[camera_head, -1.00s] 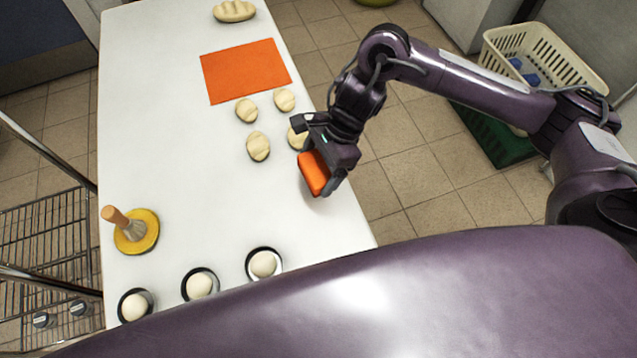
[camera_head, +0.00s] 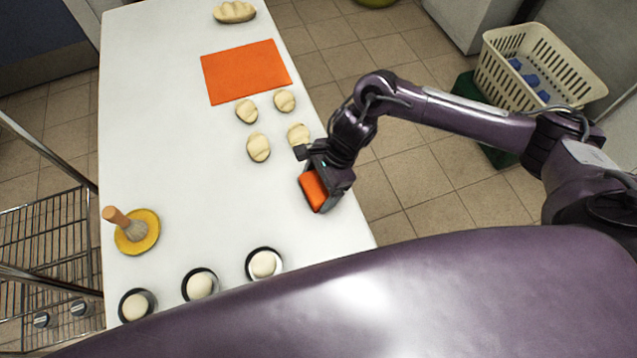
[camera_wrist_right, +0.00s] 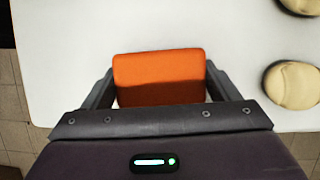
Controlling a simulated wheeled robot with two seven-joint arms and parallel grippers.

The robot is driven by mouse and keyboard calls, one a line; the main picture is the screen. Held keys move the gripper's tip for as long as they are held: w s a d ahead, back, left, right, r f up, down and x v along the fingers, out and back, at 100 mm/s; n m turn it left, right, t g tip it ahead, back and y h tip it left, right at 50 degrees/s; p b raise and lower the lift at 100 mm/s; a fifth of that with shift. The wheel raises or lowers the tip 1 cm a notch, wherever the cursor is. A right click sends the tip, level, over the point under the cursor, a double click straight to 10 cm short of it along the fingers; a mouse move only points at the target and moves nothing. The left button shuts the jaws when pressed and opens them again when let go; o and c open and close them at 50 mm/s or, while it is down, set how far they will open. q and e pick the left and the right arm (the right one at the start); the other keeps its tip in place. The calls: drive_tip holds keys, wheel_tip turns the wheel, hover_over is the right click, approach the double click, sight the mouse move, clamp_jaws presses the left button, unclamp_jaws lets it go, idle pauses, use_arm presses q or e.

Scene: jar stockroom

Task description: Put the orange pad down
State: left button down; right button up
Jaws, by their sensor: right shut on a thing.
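The orange pad (camera_head: 313,190) is a small block held in my right gripper (camera_head: 320,185), at the right edge of the white table. In the right wrist view the pad (camera_wrist_right: 160,78) sits between the two fingers of the right gripper (camera_wrist_right: 160,90), one finger against each side. I cannot tell for sure whether the pad touches the table top. My left gripper is not in view.
The white table (camera_head: 190,130) bears a flat orange sheet (camera_head: 245,71), several dough pieces (camera_head: 258,147), a brush on a yellow disc (camera_head: 137,232) and dark-rimmed bowls of dough (camera_head: 264,264). The table is clear left of the pad. A cream basket (camera_head: 540,65) stands right.

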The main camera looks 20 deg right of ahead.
drive_tip(key=o, duration=0.8)
drive_tip(key=shift+p, duration=0.55)
drive_tip(key=shift+w+d+r, duration=0.15)
drive_tip(key=shift+d+r, duration=0.05)
drive_tip(key=shift+r, duration=0.05)
drive_tip(key=b+v, duration=0.2)
drive_tip(key=v, duration=0.4)
drive_tip(key=shift+d+r, duration=0.1)
drive_tip(key=shift+d, duration=0.2)
drive_tip(key=shift+d+r, duration=0.1)
drive_tip(key=shift+r, duration=0.2)
drive_tip(key=shift+f, duration=0.1)
